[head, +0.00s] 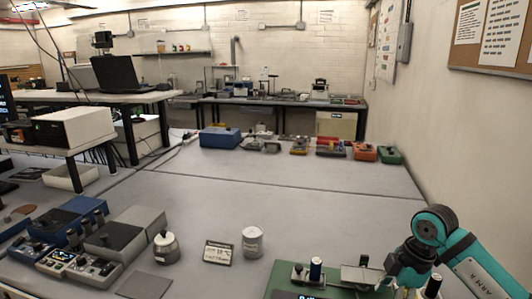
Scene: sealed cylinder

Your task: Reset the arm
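A teal arm (468,262) marked "ARM A" comes in from the right edge and bends down at its joint. Its lower end is over the right side of a green-based device (285,281) at the bottom edge. A dark part (433,287) shows below the arm, but I cannot make out fingertips or whether anything is held. A dark blue capped cylinder (316,268) stands upright on the device, left of a grey plate (362,274) and apart from the arm. No arm comes in from the left, and my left gripper is out of view.
A white canister (253,243), a small display (218,252) and a metal pot (166,246) stand on the grey table. Boxed instruments (123,233) fill the left. A blue case (220,137) and coloured boxes (332,147) line the back. The table's middle is clear.

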